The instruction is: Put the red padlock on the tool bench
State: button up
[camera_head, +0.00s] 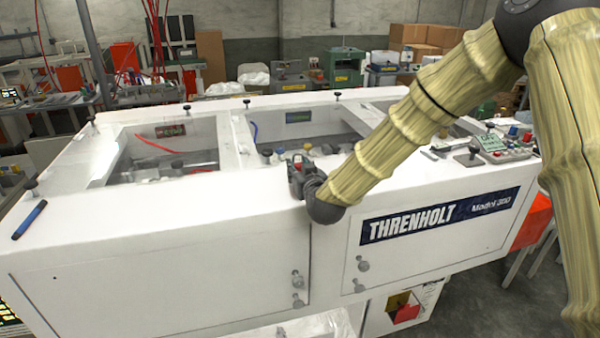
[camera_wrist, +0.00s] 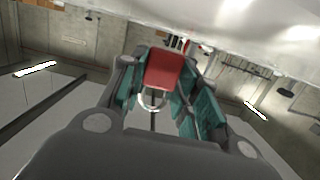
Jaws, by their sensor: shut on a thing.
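The red padlock (camera_wrist: 166,68) is between the fingers of my gripper (camera_wrist: 160,85) in the wrist view, with its metal shackle toward the palm. My gripper is shut on it. In the head view my gripper (camera_head: 300,172) is over the front part of the white Threnholt machine's top, near its middle; the padlock is mostly hidden there by the gripper and wrist. A bench with tools and small items on it (camera_head: 45,103) stands at the far left behind the machine; I cannot tell for sure whether it is the tool bench.
The white machine (camera_head: 150,240) fills the middle, with open wells and black knobs on top. A blue pen (camera_head: 30,220) lies at its left end. A control panel (camera_head: 495,145) is at its right. Cardboard boxes (camera_head: 420,38) and green machinery (camera_head: 343,66) stand behind.

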jog(key=shift+f+p, duration=0.45)
jog(key=shift+f, duration=0.6)
jog(key=shift+f, duration=0.1)
jog(key=o, duration=1.1)
jog(key=shift+s+d, duration=0.1)
jog(key=shift+s, duration=0.1)
jog(key=b+v, duration=0.5)
jog(key=v, duration=0.6)
jog(key=shift+s+d+b, duration=0.1)
jog(key=shift+s+b, duration=0.15)
jog(key=shift+b, duration=0.15)
